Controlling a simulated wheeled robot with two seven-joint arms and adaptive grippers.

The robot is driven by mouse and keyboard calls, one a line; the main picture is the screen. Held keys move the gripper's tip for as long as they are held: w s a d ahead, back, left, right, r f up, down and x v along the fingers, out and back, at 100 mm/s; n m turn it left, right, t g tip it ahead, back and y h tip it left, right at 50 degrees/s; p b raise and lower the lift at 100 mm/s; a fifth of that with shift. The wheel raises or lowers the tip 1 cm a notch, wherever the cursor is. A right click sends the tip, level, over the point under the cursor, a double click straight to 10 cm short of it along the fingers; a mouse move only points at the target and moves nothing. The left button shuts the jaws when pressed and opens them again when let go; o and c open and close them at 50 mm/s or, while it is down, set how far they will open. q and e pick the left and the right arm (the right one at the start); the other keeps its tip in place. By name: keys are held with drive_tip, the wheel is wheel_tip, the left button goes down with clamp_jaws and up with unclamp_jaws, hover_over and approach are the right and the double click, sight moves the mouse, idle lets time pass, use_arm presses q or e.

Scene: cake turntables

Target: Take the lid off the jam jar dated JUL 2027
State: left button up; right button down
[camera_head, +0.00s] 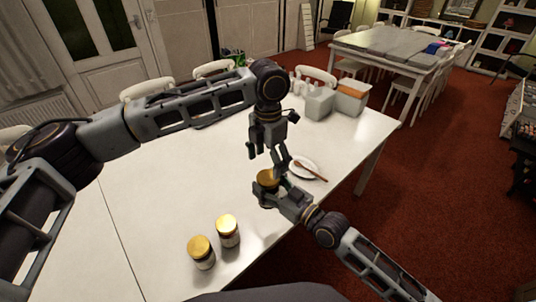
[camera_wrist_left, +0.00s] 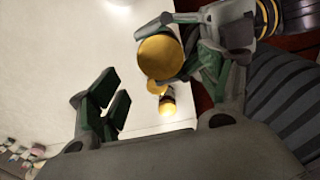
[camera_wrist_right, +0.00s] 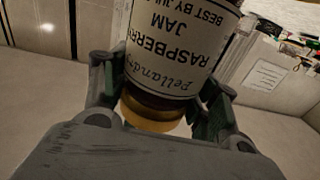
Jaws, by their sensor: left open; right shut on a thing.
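A jam jar with a gold lid (camera_head: 268,178) is held upright above the table by my right gripper (camera_head: 276,192), which is shut on its body. In the right wrist view its label (camera_wrist_right: 178,45) appears upside down, reading "RASPBERRY JAM" and "BEST BY JUL"; the year is cut off. My left gripper (camera_head: 275,165) is open and points down close to the lid; I see no grip on it. In the left wrist view the lid (camera_wrist_left: 160,50) is between the spread fingers, nearer the right one. Two more gold-lidded jars (camera_head: 201,252) (camera_head: 228,231) stand at the table's front.
A white plate (camera_head: 304,163) with a wooden utensil (camera_head: 311,171) lies just behind and right of the held jar. A container with an orange top (camera_head: 352,92) and white items (camera_head: 318,102) stand at the far end. The white table (camera_head: 150,200) is clear on the left.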

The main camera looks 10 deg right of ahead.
sight(268, 176)
use_arm(q)
drive_tip(key=shift+f, duration=2.9)
drive_tip(key=c, duration=1.1)
drive_tip(key=shift+o, duration=0.2)
drive_tip(key=shift+n, duration=1.7)
drive_tip(key=o, duration=1.1)
drive_tip(key=shift+r, duration=0.1)
drive_tip(key=shift+r, duration=2.2)
